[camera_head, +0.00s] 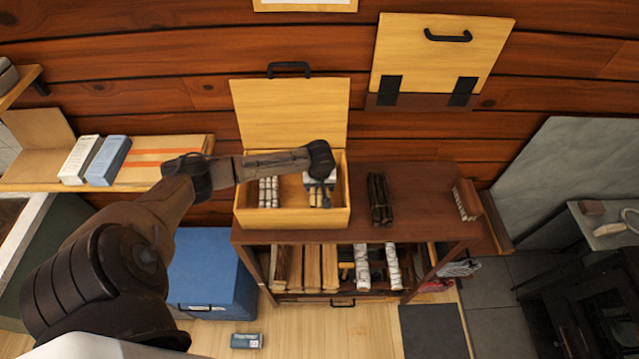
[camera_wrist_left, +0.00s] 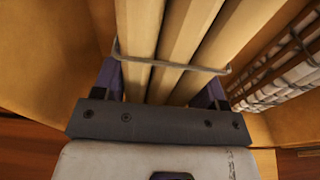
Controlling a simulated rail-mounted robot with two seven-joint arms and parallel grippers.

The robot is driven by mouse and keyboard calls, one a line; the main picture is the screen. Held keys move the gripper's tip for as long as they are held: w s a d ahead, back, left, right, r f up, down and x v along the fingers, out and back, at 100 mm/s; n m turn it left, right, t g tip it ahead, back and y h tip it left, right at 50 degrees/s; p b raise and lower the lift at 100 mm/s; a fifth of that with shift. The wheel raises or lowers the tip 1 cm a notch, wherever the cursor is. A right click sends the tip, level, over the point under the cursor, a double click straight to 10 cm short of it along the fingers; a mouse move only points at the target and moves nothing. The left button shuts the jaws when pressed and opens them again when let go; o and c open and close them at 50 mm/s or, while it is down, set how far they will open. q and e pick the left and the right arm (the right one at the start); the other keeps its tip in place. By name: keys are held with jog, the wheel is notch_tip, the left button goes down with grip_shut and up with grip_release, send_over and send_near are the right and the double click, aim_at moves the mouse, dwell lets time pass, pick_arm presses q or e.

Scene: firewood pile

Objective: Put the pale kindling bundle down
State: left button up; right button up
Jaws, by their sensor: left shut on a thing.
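The pale kindling bundle (camera_wrist_left: 165,75), pale sticks tied with wire, fills the middle of the left wrist view. My left gripper (camera_wrist_left: 165,95) is shut on it, with a finger on each side. In the head view, my left gripper (camera_head: 320,190) points down into the right part of an open wooden box (camera_head: 292,218) on the dark table. The gripper and wrist mostly hide the bundle there. I cannot tell whether the bundle touches the box floor. My right gripper is not in view.
A white-barked bundle (camera_head: 268,192) lies in the box's left part and shows beside the pale bundle in the wrist view (camera_wrist_left: 285,75). The lid (camera_head: 290,110) stands raised behind.

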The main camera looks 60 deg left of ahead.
pick_arm(q)
jog(key=shift+f, duration=0.4)
jog(key=o, duration=1.1)
jog(key=shift+f, duration=0.1)
jog(key=r, duration=0.4)
jog(key=d+r, duration=0.1)
jog(key=r, duration=0.8)
jog(key=shift+s+d+r+b, duration=0.15)
jog(key=shift+s+d+b, duration=0.15)
jog(key=shift+s+b, duration=0.1)
